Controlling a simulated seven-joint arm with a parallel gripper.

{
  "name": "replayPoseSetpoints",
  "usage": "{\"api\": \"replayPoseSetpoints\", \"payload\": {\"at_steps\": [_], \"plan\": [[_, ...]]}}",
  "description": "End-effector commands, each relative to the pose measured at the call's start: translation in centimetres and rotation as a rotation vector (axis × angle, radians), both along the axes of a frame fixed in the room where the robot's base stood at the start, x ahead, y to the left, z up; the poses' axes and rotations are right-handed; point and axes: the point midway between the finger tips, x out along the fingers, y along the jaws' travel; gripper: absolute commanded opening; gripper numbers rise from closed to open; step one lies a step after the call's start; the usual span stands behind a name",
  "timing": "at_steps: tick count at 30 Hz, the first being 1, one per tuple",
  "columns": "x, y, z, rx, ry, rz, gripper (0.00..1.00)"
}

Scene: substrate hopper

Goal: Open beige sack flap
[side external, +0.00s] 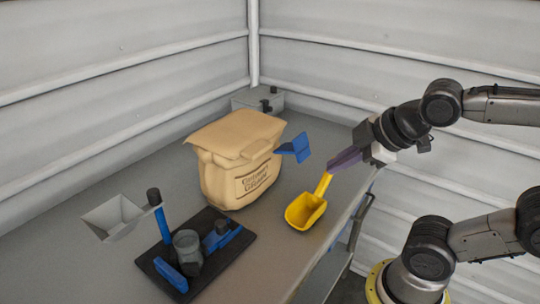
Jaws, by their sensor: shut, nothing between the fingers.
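The beige sack (238,182) stands upright on the grey table and has dark printing on its front. Its flap (236,133) lies across the top, with its front edge overhanging slightly. The sack's inside is hidden. My gripper (332,163), with purple fingers, is shut and empty. It is to the right of the sack, apart from it, and points left.
A blue angled piece (295,147) shows between sack and gripper. A yellow scoop (305,208) lies below my fingers. A black base (205,262) with blue parts and a grey hopper (112,216) are at front left. A grey box (257,99) is in the back corner.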

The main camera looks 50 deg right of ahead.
Motion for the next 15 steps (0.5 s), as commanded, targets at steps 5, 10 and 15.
{"api": "replayPoseSetpoints", "payload": {"at_steps": [5,10,15], "plan": [[2.9,-1.3,1.0,-0.406,-0.107,0.336,0.0],[5.1,-1.9,1.6,-0.838,-0.173,0.642,0.0],[6.8,-1.7,1.4,-1.294,-0.204,0.939,0.0]]}}
